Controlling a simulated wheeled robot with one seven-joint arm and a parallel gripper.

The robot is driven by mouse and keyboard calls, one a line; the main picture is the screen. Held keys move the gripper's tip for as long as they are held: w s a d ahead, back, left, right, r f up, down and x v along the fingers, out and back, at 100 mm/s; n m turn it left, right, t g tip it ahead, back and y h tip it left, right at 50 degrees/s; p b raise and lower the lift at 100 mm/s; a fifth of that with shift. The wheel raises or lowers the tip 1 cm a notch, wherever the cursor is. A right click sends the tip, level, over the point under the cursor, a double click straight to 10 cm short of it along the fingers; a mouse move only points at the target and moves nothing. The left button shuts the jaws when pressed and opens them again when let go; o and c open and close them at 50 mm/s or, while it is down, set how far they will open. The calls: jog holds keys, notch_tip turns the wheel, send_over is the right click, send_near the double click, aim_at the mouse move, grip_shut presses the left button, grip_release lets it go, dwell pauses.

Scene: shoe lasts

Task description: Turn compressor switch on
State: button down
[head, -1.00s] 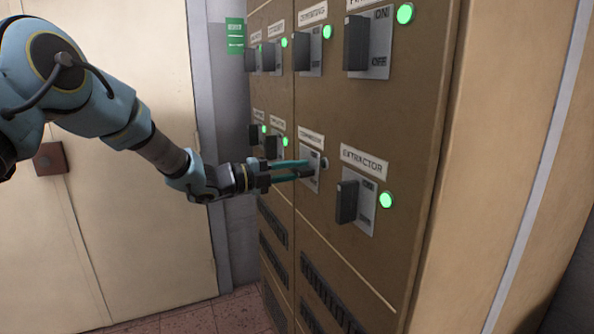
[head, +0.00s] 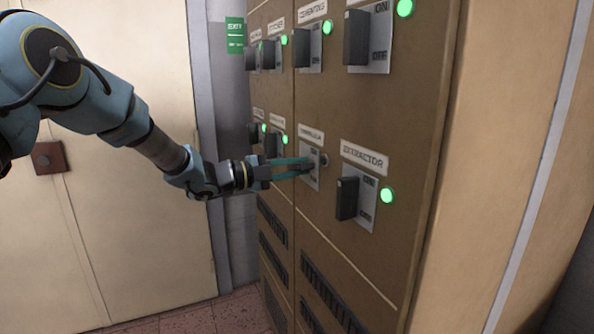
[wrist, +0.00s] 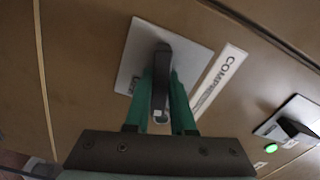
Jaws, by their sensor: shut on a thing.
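The compressor switch has a pale plate (head: 314,182) on the brown cabinet, under a white label whose text is blurred in the head view. In the wrist view its plate (wrist: 135,60), dark handle (wrist: 162,62) and label (wrist: 226,72) beginning "COMP" show clearly. My gripper (head: 306,169) reaches in from the left, and its teal fingers are shut on the handle. In the wrist view the fingers (wrist: 162,95) lie on both sides of the handle. The small lamp (head: 324,160) beside the plate looks grey and unlit. The fingers hide much of the handle and plate markings in the head view.
The extractor switch (head: 347,198), with a lit green lamp (head: 387,195), sticks out just right of my gripper. Several other switches with green lamps are above and to the left. Vents (head: 325,290) lie below. Open space lies left, before a beige door (head: 120,230).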

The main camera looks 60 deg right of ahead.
jog(key=n, duration=0.3)
jog(key=shift+n, duration=0.4)
jog(key=n+p, duration=0.1)
jog(key=n, duration=0.2)
jog(key=shift+n, duration=0.3)
jog(key=n+p, duration=0.1)
jog(key=n, duration=0.2)
jog(key=shift+n, duration=0.3)
jog(key=shift+n+p, duration=0.95)
jog(key=shift+n, duration=0.75)
jog(key=shift+f, duration=0.1)
jog(key=c, duration=0.8)
grip_release()
jog(key=shift+o, duration=0.2)
